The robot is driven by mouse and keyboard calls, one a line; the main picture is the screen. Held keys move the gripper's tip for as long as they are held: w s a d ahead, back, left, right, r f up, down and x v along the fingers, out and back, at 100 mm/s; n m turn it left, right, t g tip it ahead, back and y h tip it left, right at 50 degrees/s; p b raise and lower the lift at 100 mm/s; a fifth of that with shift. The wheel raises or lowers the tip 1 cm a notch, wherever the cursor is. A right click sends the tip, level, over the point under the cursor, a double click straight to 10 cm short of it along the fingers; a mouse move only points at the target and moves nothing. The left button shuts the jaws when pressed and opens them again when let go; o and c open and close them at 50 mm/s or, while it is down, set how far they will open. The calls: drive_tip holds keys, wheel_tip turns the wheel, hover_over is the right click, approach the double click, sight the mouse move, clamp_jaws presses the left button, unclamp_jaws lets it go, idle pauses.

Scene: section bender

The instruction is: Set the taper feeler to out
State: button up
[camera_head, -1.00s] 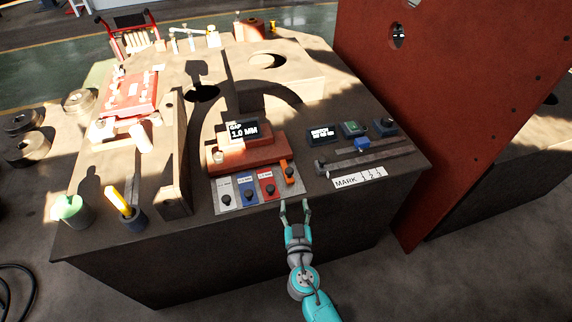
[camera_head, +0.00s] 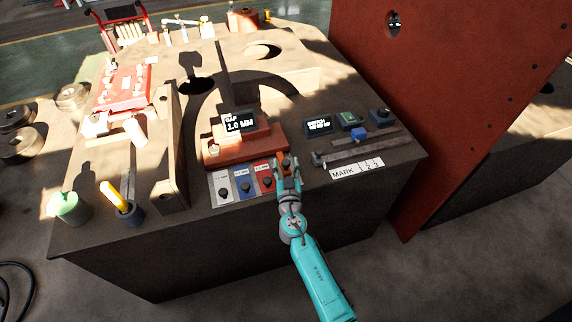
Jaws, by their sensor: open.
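A row of coloured tabs with dark knobs lies at the front of the table: a white tab (camera_head: 222,190), a blue tab (camera_head: 245,186), a red tab (camera_head: 265,180) and an orange piece (camera_head: 284,156) at the right end. The orange piece may be the taper feeler; I see no readable name on it. My gripper (camera_head: 288,169) is open at this right end, its fingers around or just in front of the dark knob there. The fingers partly hide the knob and tab, and I cannot tell whether they touch. A display (camera_head: 239,122) behind reads "GAP 1.0 MM".
To the right are a slotted rail with a blue slider (camera_head: 359,134), a "MARK 1 2 3" label (camera_head: 357,169), a second display (camera_head: 317,125) and buttons (camera_head: 350,119). A tall red panel (camera_head: 440,110) stands right. Cups (camera_head: 68,208) stand at left.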

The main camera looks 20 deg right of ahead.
drive_tip(key=shift+w, duration=0.1)
clamp_jaws()
drive_tip(key=shift+d+v, duration=0.25)
drive_tip(key=shift+v, duration=0.9)
drive_tip(key=shift+d+v, duration=0.25)
drive_tip(key=shift+v, duration=0.95)
drive_tip(key=shift+f, duration=0.1)
unclamp_jaws()
drive_tip(key=shift+s, duration=0.2)
drive_tip(key=v, duration=1.2)
